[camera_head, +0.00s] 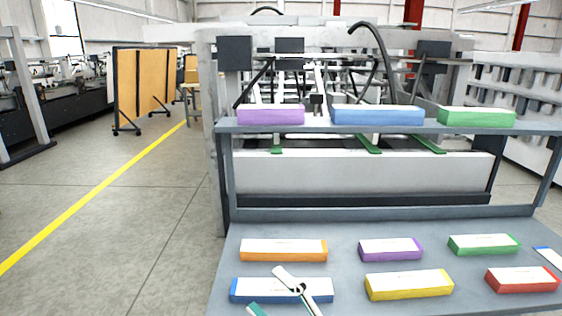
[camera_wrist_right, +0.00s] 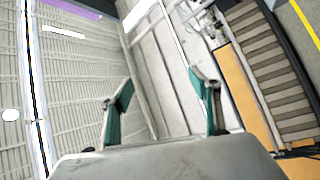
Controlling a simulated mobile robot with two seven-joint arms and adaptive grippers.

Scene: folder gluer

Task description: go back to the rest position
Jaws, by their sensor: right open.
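My right gripper (camera_wrist_right: 162,100) is open in the right wrist view, with two teal-padded fingers spread apart and nothing between them. In the head view only part of it shows at the bottom edge, a white linkage and a teal pad in front of the blue box (camera_head: 238,291) on the lower shelf. The rest of it is cut off by the frame. Its distance from that box cannot be told. My left gripper is in neither view.
The lower grey shelf (camera_head: 340,268) carries several coloured boxes, including an orange box (camera_head: 284,251) and a yellow box (camera_head: 409,285). The upper shelf (camera_head: 320,127) holds purple, blue and green boxes. Open floor (camera_head: 120,230) with a yellow line lies left.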

